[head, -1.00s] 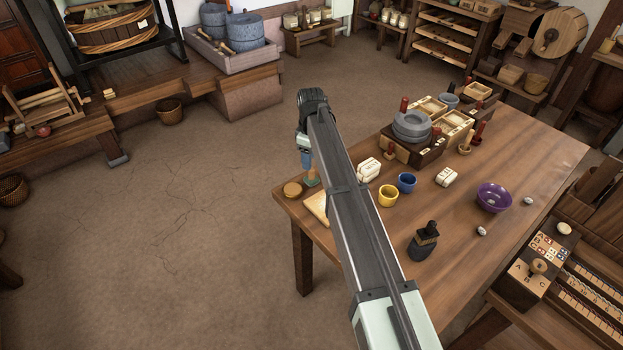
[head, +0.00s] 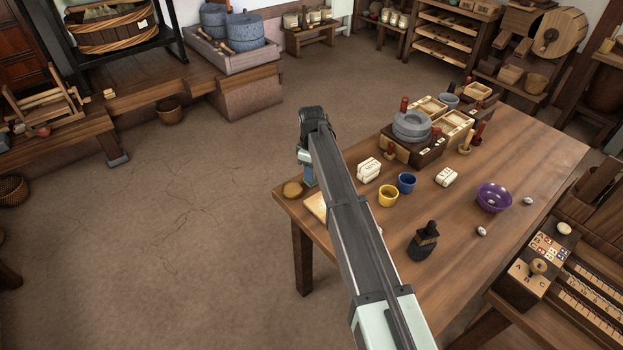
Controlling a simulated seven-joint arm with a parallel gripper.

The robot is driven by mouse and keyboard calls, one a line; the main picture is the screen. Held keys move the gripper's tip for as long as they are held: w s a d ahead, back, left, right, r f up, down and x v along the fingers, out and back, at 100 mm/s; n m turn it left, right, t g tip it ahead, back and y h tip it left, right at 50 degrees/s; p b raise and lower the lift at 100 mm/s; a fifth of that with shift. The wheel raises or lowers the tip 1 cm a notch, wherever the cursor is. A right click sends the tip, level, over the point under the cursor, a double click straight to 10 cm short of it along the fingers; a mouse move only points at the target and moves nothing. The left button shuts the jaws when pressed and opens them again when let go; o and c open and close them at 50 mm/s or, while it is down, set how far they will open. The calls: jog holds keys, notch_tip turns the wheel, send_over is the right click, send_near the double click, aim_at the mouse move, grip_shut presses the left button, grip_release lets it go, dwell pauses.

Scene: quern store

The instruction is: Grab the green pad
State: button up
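My arm reaches over the table's left corner, and my gripper (head: 309,183) points down there, low over the tabletop. Only a small bluish part of it shows beside the arm, so I cannot tell whether its fingers are open or shut. I cannot make out the green pad now; the gripper and arm cover the spot where a small greenish patch showed earlier. A round tan wooden piece (head: 292,189) lies just left of the gripper. A pale square board (head: 317,207) lies just in front of it, partly behind my arm.
On the wooden table (head: 480,270) stand a yellow cup (head: 388,197), a blue cup (head: 406,182), a purple bowl (head: 494,197), a dark brush-like object (head: 423,242) and white bundles (head: 368,170). A grey quern (head: 411,126) stands behind. The table's right front is mostly clear.

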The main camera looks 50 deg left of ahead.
grip_shut()
jog(key=shift+r, duration=0.15)
